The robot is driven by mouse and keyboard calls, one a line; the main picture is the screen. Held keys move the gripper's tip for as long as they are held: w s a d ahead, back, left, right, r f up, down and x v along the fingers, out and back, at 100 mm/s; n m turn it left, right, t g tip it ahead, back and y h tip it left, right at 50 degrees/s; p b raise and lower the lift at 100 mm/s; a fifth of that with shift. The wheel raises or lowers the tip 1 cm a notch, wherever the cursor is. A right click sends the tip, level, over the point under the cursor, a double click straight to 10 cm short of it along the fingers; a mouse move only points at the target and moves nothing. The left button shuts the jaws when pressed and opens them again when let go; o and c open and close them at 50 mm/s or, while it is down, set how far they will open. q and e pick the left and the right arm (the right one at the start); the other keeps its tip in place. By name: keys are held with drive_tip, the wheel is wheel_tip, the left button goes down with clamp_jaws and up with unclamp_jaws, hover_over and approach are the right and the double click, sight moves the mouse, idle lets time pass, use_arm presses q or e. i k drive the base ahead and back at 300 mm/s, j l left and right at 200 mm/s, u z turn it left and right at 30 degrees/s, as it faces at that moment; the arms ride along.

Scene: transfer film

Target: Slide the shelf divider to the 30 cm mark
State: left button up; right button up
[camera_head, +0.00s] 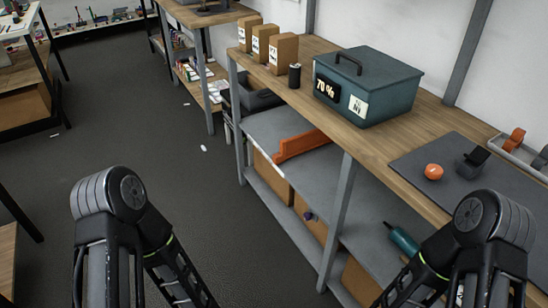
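An orange upright piece (303,146), which looks like the shelf divider, stands on the grey middle shelf (275,125) of the workbench. It is long and low, with a taller block at its near-left end. No scale or 30 cm mark can be made out on the shelf. My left arm shows at the bottom left and my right arm at the bottom right. Both run out of the bottom of the picture, and neither gripper can be seen. Nothing of mine touches the orange piece.
The wooden benchtop (375,142) carries a teal box (385,95), a black can (294,76), several cartons (283,54) and a dark mat (480,165) with an orange ball (433,172). A bench leg (337,220) stands right of the divider. A teal bottle (402,240) lies farther right. Floor at left is mostly clear.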

sight(290, 147)
drive_tip(key=i+j+z, duration=0.35)
drive_tip(key=j, duration=0.25)
drive_tip(key=i+j+z, duration=0.35)
drive_tip(key=j, duration=0.35)
drive_tip(key=i+j+z, duration=0.2)
drive_tip(key=j, duration=0.2)
drive_tip(key=i+j+z, duration=0.2)
drive_tip(key=j, duration=0.2)
